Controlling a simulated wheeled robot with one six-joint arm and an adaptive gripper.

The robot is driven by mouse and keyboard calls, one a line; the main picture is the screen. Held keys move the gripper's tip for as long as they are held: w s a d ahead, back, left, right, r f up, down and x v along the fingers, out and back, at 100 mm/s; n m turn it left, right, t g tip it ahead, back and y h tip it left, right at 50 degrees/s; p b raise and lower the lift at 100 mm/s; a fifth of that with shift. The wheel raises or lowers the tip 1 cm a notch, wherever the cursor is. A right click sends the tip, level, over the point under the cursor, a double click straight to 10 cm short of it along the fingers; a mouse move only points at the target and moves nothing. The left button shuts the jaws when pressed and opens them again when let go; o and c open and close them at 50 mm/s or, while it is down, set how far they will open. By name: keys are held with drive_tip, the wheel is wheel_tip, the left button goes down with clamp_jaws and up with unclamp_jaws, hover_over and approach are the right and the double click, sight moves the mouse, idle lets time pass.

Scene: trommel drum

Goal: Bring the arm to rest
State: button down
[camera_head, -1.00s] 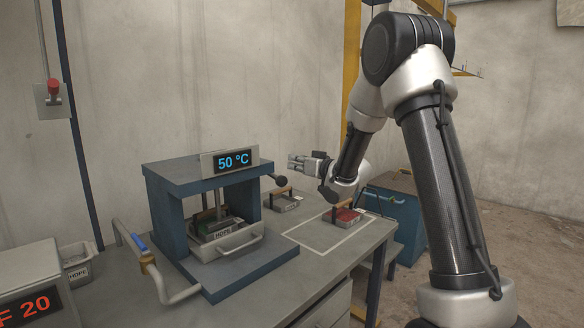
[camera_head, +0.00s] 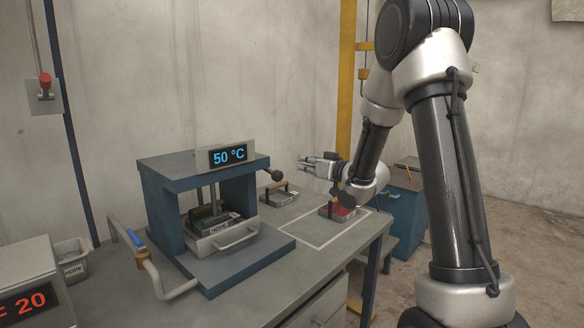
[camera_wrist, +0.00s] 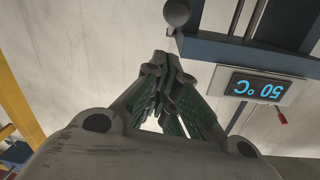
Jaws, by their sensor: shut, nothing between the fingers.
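My gripper (camera_head: 312,166) is in the air to the right of the blue press (camera_head: 165,185), level with its upper part. Its fingers point left, close to the dark knob (camera_head: 276,175) at the press's side, and are empty. In the wrist view my gripper (camera_wrist: 160,62) shows its fingertips drawn together, with the press's blue top (camera_wrist: 240,50) and its 50 °C display (camera_wrist: 262,87) upside down to the right. My arm is bent, its elbow high at the top right of the head view.
A red block with a handle (camera_head: 338,211) sits in a white outline on the bench; a grey one (camera_head: 278,196) lies behind it. A tray marked HDPE (camera_head: 222,230) stands in the press. A blue-handled lever (camera_head: 138,242) is at front left. A blue cabinet (camera_head: 405,208) stands behind the arm.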

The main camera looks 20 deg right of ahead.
drive_tip(key=s+d+f+m+g+h, duration=0.1)
drive_tip(key=s+d+f+g+h, duration=0.15)
drive_tip(key=f, duration=0.35)
drive_tip(key=s+d+f+g+h, duration=0.1)
drive_tip(key=d+f+g+h, duration=0.1)
drive_tip(key=d+f+h, duration=0.3)
drive_tip(key=s+d+f+m+g, duration=0.1)
drive_tip(key=s+d+f+g, duration=0.25)
drive_tip(key=s, duration=0.55)
drive_tip(key=s+r+m+g+h, duration=0.1)
drive_tip(key=s+r+g, duration=0.2)
drive_tip(key=s, duration=0.6)
drive_tip(key=s+r+g+h, duration=0.1)
drive_tip(key=s+r+g, duration=0.15)
drive_tip(key=s, duration=0.65)
drive_tip(key=s+a+r+t+y, duration=0.1)
drive_tip(key=s+a+r+t, duration=0.1)
drive_tip(key=s+a+r, duration=0.3)
drive_tip(key=s+r, duration=0.3)
drive_tip(key=s, duration=0.3)
drive_tip(key=shift+s+r+y, duration=0.25)
drive_tip(key=shift+r+y, duration=0.1)
drive_tip(key=shift+r, duration=0.05)
